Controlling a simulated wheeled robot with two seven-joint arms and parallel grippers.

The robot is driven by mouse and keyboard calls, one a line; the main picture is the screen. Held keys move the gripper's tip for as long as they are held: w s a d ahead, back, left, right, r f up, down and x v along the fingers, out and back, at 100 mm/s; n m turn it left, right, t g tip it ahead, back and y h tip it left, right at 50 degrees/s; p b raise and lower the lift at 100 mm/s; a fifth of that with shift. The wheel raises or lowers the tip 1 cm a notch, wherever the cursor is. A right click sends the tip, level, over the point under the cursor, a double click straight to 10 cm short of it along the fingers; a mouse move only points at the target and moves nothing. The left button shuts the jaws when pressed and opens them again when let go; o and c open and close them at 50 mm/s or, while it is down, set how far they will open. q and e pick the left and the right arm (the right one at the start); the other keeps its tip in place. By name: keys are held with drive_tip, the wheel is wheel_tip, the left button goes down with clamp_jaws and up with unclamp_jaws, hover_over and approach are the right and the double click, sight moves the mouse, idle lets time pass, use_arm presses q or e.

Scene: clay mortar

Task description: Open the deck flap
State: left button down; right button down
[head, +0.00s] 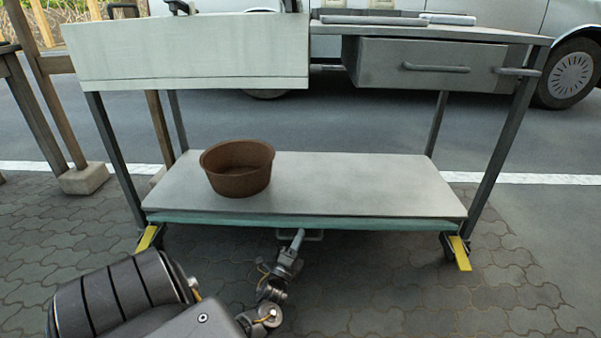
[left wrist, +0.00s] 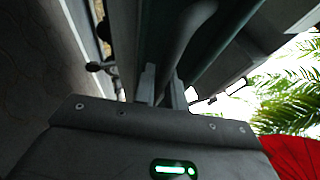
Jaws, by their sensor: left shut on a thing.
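The lower deck (head: 350,180) of a grey wheeled cart lies level, with a teal strip (head: 380,223) along its front edge, which I take to be the deck flap's edge. A pale bar handle (head: 315,237) sits just below the middle of that strip. My left gripper (head: 298,236) reaches up to the left part of the handle and is shut on it. In the left wrist view, the handle's grey bar (left wrist: 188,30) runs down to between the fingers (left wrist: 163,88), close to the teal edge. My right gripper is not in view.
A rusty brown round pot (head: 238,172) stands on the left half of the deck. Above are a pale front panel (head: 190,52) and a grey drawer with a handle (head: 436,68). Yellow pedals (head: 459,253) mark the front casters. Paved floor in front is clear.

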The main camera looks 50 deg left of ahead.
use_arm(q)
drive_tip(key=shift+a+f, duration=0.15)
drive_tip(key=shift+f, duration=0.15)
idle(0.5)
drive_tip(key=c, duration=1.5)
unclamp_jaws()
drive_tip(key=shift+w+f, duration=0.1)
drive_tip(key=shift+o, duration=0.2)
drive_tip(key=shift+s+d, duration=0.2)
drive_tip(key=shift+s, duration=0.1)
drive_tip(key=p+v, duration=0.2)
drive_tip(key=v, duration=0.8)
drive_tip(key=shift+f+p, duration=0.25)
drive_tip(key=shift+p, duration=0.1)
